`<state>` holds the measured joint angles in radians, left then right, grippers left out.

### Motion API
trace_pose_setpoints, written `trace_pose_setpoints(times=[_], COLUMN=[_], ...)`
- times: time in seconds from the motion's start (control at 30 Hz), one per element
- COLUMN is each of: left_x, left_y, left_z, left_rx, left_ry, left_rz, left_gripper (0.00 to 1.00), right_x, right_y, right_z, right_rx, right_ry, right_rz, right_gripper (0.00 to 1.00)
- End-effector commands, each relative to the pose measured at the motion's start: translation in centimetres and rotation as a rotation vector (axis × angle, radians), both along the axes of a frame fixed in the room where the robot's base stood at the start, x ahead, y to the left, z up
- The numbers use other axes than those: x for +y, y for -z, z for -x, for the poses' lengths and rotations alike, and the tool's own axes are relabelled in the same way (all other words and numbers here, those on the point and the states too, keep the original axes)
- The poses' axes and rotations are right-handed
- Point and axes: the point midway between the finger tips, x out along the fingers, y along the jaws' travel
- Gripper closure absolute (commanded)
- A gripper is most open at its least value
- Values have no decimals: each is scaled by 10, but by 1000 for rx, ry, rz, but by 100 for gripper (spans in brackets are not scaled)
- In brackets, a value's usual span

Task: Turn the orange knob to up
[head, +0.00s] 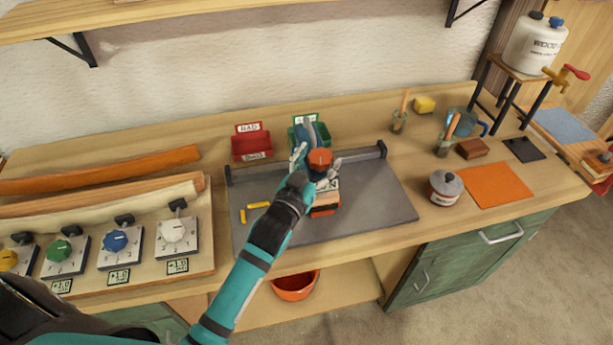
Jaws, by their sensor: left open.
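The orange knob (319,158) sits on top of a small box unit (324,202) with a pale label and an orange-red lower part, on the grey mat in the middle of the bench. My left gripper (315,170) is open at the knob, with one finger on its left side and the other at its lower right. I cannot tell whether the fingers touch the knob. The gripper hides part of the knob and unit, and the knob's pointing direction cannot be read. My right gripper is not in view.
The grey mat (372,200) has free room to the right of the unit. Yellow pieces (257,205) lie at its left. Red (251,147) and green (322,137) bins stand behind. A lidded tin (445,190) stands right. Several dial boxes, one white (177,235), stand left.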

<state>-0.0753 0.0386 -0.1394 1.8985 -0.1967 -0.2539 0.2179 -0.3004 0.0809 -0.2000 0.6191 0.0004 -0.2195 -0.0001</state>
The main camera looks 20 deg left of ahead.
Motion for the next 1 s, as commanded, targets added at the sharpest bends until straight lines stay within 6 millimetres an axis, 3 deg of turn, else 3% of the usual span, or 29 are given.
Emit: trace_pose_setpoints(times=[0.2, 0.43, 0.6, 0.87, 1.0], left_x=[5, 8, 9, 9, 12], left_y=[1, 1, 0, -1, 3], left_z=[49, 89, 101, 102, 102], left_rx=[3, 2, 1, -1, 10], left_ry=[0, 0, 0, 0, 1], left_rz=[1, 0, 0, 0, 30], left_gripper=[35, 35, 35, 35, 22], right_x=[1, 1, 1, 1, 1], right_y=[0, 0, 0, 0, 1], right_z=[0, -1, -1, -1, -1], right_rx=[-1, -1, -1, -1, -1], right_ry=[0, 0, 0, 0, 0], right_rz=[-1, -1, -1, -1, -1], right_gripper=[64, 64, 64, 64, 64])
